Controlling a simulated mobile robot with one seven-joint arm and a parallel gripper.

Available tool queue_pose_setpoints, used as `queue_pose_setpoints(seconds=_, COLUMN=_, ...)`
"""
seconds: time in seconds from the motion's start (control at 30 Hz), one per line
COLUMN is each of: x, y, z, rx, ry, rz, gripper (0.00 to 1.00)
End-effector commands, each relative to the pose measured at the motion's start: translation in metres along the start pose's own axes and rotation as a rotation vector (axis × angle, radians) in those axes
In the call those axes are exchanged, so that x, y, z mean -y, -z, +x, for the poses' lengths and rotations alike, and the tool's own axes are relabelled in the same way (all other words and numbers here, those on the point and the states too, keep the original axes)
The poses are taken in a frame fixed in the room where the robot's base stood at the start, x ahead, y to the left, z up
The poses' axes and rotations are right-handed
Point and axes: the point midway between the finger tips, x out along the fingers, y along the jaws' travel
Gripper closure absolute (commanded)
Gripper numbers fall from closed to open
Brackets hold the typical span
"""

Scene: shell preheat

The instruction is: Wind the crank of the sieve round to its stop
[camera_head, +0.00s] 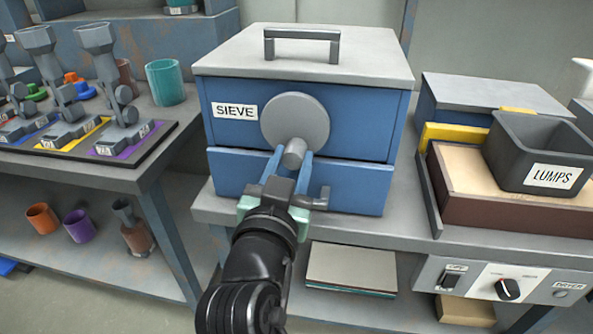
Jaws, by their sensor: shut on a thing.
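The sieve (232,134) is a blue box with a grey lid and a top handle, labelled SIEVE, standing on the bench in the middle. A round grey crank disc (289,112) is on its front face. The crank's knob (294,153) sticks out at the disc's lower edge, low and just right of centre. My gripper (291,162) reaches up from below, with its blue fingers on either side of the knob, shut on it. My gripper and wrist hide part of the sieve's lower front.
To the right are a tray (470,205) and a dark bin (535,150) labelled LUMPS. A control panel (505,288) with a switch and dial is below. On the left bench stand several grey devices and a teal cup (165,83). Flat sheets (350,268) lie on the lower shelf.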

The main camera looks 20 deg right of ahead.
Motion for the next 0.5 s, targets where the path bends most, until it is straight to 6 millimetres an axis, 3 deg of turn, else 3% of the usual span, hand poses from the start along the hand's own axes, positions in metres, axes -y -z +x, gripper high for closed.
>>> queue_pose_setpoints(seconds=0.5, x=0.0053, y=-0.002, z=-0.0001, rx=0.003, ry=0.001, rz=0.143, gripper=1.0)
